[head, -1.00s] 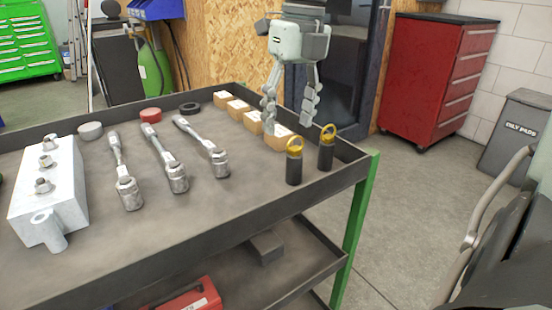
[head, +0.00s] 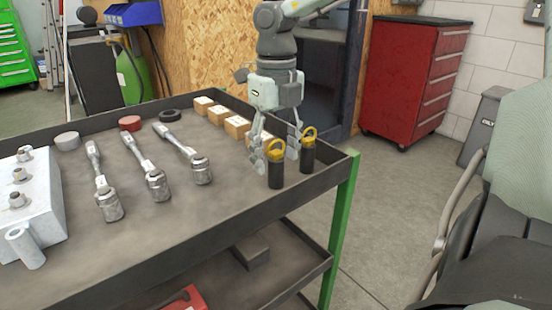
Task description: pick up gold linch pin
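Two black upright cylinders with gold ring tops stand near the right corner of the cart's top tray. The left gold-ringed pin (head: 275,172) is nearer, and the right gold-ringed pin (head: 308,152) is just beside it. I cannot tell which one the task means. My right gripper (head: 274,153) points down over this corner, with its fingers spread and nothing visible held. My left gripper is not in view.
Small cardboard boxes (head: 219,114) line the back rim next to the gripper. Several ratchets (head: 150,169), a metal block (head: 30,202) and round caps lie further left. The cart's raised rim (head: 322,177) is close to the pins. The tray's middle front is clear.

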